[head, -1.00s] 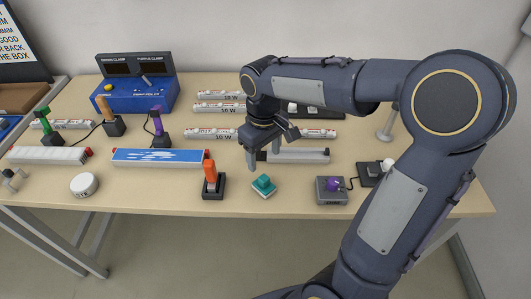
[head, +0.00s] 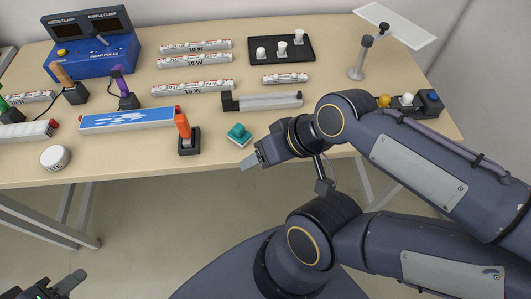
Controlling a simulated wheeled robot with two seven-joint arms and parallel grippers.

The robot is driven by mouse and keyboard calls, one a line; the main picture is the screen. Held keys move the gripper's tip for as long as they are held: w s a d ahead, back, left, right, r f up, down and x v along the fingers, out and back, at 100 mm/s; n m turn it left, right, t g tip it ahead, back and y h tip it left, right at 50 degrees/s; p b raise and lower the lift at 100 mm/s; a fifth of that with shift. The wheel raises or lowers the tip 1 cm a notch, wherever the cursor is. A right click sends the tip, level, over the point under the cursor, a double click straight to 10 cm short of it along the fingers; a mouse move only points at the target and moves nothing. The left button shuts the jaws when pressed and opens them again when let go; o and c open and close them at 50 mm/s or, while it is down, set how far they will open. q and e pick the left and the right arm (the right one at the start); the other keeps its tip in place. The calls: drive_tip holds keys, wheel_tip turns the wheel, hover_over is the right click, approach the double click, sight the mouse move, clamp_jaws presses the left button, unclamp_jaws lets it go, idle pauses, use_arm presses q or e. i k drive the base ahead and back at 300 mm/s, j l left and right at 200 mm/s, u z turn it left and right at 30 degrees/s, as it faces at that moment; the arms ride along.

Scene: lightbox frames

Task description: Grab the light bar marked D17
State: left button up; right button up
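Several white light bars with red lettering lie on the table: two behind (head: 196,45) (head: 194,61), one before them (head: 192,88), a short one (head: 285,78), and one at the far left (head: 30,97). Wattage print shows on some; I cannot read D17 on any. My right gripper (head: 288,174) is at the table's front edge, right of the teal button, its fingers apart and nothing seen between them. It is apart from the bars. My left gripper (head: 56,287) is at the bottom left, cut off by the frame, away from the table; its opening is unclear.
A grey slotted fixture (head: 262,101) lies before the short bar. A blue console (head: 92,46), a blue-and-white panel (head: 130,118), an orange-handled switch (head: 186,134), the teal button (head: 239,134) and a black tray (head: 281,48) with white knobs stand around. Bare table shows between them.

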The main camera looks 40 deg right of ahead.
sight(211, 85)
drive_tip(key=i+j+z, duration=0.3)
drive_tip(key=j, duration=0.35)
drive_tip(key=i+j+z, duration=0.3)
drive_tip(key=j, duration=0.45)
drive_tip(key=i, duration=0.1)
